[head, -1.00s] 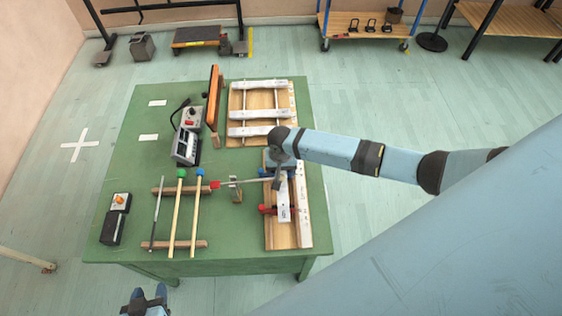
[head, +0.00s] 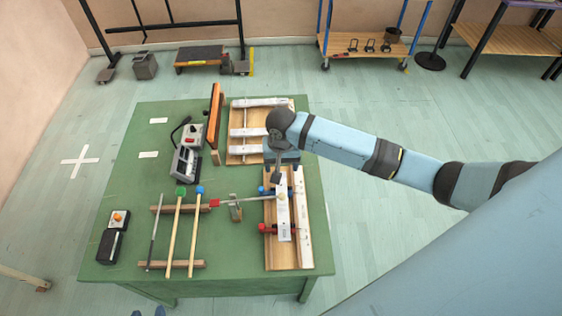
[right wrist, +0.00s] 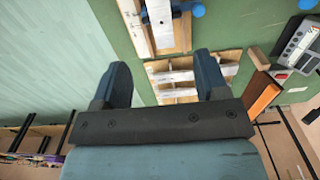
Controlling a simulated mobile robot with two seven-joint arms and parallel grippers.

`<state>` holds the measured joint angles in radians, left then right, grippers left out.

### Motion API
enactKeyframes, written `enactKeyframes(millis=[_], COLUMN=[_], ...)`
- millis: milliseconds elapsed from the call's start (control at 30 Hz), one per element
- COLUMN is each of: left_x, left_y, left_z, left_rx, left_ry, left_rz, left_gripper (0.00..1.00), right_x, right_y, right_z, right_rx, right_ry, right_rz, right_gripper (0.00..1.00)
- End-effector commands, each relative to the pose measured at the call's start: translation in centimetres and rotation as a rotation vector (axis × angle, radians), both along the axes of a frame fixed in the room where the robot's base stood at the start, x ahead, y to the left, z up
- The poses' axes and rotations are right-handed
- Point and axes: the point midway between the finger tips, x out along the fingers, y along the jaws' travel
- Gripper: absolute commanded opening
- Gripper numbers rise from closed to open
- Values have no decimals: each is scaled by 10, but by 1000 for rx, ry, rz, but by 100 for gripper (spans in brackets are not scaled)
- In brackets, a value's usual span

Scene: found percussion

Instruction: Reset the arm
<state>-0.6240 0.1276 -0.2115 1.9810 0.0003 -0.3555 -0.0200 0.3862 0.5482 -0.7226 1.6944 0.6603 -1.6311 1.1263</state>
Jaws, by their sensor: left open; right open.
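My right gripper (head: 285,157) is above the green table (head: 125,240), between two wooden boards. Its fingers are hard to make out in the head view. In the right wrist view the jaws (right wrist: 160,70) are apart with nothing between them. Below them lies the far board with white bars (head: 259,131). The near board (head: 272,255) carries a white bar (head: 283,215) with blue and red fittings. A red-tipped rod (head: 245,200) lies across a small stand (head: 236,212) towards that bar.
Several sticks lie across two wooden rails (head: 160,265). A grey device (head: 185,160), an upright orange panel (head: 214,115) and a black box with an orange knob (head: 112,243) stand on the table. A cart (head: 365,45) is behind. The table's left part has clear room.

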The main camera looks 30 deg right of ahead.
Motion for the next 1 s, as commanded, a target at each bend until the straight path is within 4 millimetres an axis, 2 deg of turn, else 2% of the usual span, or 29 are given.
enactKeyframes(millis=[333,467,600,733,867,1000], left_x=[3,1,-1,-3,-5,-5], left_y=[0,0,0,0,0,0], left_z=[1,0,-1,-2,-2,-2], left_rx=[-1,-1,-1,-1,-1,0], left_ry=[-6,-2,3,5,8,8], left_rz=[-1,0,0,-1,-1,-1], left_gripper=[48,48,48,48,48,48], right_x=[-1,-18,-59,-104,-145,-179], right_y=[1,15,46,62,60,45], right_z=[6,3,3,12,27,42], right_rx=[1,29,93,138,136,95], right_ry=[0,-12,-67,-149,-230,-284], right_rz=[3,64,215,354,454,518], right_gripper=[68,68,68,68,68,68])
